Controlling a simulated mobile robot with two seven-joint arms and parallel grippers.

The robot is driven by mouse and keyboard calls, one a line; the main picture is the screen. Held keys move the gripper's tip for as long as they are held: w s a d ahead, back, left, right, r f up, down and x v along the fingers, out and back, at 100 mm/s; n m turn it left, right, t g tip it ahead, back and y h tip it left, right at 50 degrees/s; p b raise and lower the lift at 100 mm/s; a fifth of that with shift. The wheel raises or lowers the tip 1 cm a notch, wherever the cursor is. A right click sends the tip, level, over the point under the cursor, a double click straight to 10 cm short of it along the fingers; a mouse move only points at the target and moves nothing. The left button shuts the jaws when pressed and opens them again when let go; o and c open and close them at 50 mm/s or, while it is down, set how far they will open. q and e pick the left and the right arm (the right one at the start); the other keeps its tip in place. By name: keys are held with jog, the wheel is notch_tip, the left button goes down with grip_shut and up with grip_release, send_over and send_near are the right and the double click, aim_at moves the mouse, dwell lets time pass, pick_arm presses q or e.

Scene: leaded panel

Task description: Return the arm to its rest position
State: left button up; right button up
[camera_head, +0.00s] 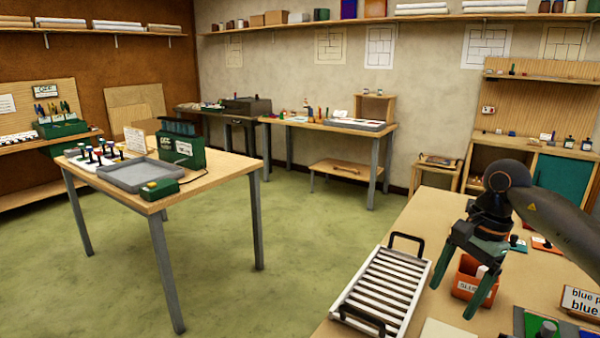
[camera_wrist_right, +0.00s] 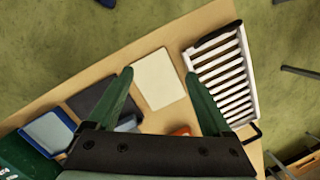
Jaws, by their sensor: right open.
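My right gripper (camera_head: 457,294) comes in from the right in the head view, pointing down above the near table (camera_head: 419,213). Its green fingers are apart with nothing between them. In the right wrist view the open fingers (camera_wrist_right: 160,95) show over the table, with a cream sheet or tile (camera_wrist_right: 158,80) below and between them. The arm above it is grey and bent in from the right edge. My left gripper shows in neither view.
A white slatted rack (camera_head: 386,285) with black handles lies left of the gripper. An orange bin (camera_head: 466,280) stands close behind the fingers. A label stand (camera_head: 580,302) is at right. Green floor (camera_head: 300,240) separates this table from another with a grey tray (camera_head: 140,174).

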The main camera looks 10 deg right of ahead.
jog(key=s+a+f+m+t+y, duration=0.25)
jog(key=a+m+y, duration=0.65)
jog(key=a, duration=0.6)
jog(key=s+a+f+m+t+y, duration=0.1)
jog(key=a+f+m+t+y, duration=0.3)
jog(key=a+m+y, duration=0.65)
jog(key=s+d+f+m+t+h, duration=0.1)
jog(key=d+f+m+t+h, duration=0.25)
jog(key=f+m+h, duration=0.7)
jog(key=s+d+f+m+t+h, duration=0.15)
jog(key=f+m+t+h, duration=0.4)
jog(key=m, duration=1.05)
jog(key=s+d+f+m+g+h, duration=0.2)
jog(key=s+f+m+g, duration=0.1)
jog(key=s+f+m, duration=0.2)
jog(key=s+d+f+m+g+h, duration=0.1)
jog(key=s+d+f+m+g, duration=0.2)
jog(key=s+f, duration=0.6)
jog(key=shift+m+h, duration=0.35)
jog(key=shift+m, duration=0.55)
jog(key=shift+s, duration=0.1)
